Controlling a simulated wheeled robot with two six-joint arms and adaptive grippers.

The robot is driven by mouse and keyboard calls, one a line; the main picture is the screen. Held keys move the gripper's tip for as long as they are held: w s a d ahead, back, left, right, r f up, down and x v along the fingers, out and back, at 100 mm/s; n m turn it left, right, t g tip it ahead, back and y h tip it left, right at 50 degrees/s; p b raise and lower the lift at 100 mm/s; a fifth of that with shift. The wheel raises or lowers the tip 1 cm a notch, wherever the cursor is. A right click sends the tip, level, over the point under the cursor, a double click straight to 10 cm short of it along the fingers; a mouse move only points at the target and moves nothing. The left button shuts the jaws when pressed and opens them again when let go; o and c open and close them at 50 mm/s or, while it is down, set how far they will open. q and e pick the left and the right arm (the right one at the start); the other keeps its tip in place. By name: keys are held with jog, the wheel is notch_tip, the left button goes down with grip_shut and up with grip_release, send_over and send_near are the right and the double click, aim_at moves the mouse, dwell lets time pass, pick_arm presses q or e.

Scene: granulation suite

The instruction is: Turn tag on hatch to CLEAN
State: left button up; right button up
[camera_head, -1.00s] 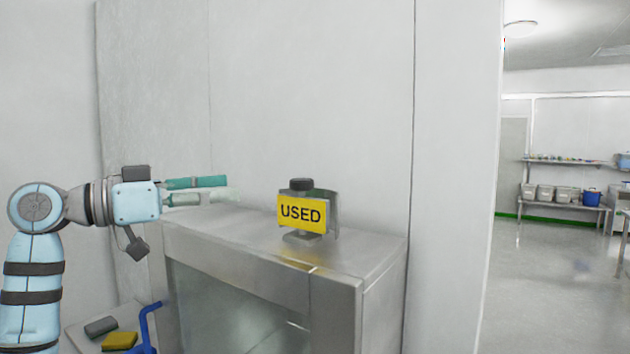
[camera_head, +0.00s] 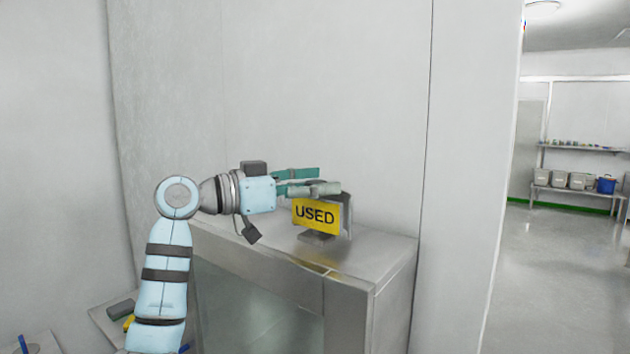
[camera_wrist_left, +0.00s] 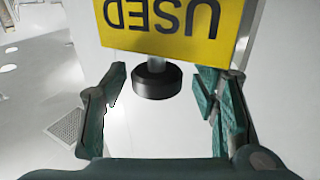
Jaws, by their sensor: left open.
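The yellow tag (camera_head: 316,215) reads USED and faces me. It stands on a small grey base on top of the steel hatch housing (camera_head: 385,250). My left gripper (camera_head: 322,181) is open, level, at the tag's upper edge. In the left wrist view the tag (camera_wrist_left: 170,25) appears upside down, with a black round knob (camera_wrist_left: 157,80) at the end of its post. The open fingers (camera_wrist_left: 163,78) lie either side of the knob, with gaps on both sides. In the head view the fingers largely hide the knob. My right gripper is out of view.
A plain wall panel (camera_head: 325,90) rises behind the housing. At the lower left, a low surface holds a dark block (camera_head: 121,308) and a yellow block. A far room at the right has shelves with grey bins and a blue bin (camera_head: 606,184).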

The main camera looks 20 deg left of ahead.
pick_arm(q)
jog(key=shift+s+r, duration=0.1)
jog(key=shift+s, duration=0.25)
jog(key=shift+c, duration=0.4)
jog(key=shift+w, duration=0.2)
jog(key=c, duration=1.1)
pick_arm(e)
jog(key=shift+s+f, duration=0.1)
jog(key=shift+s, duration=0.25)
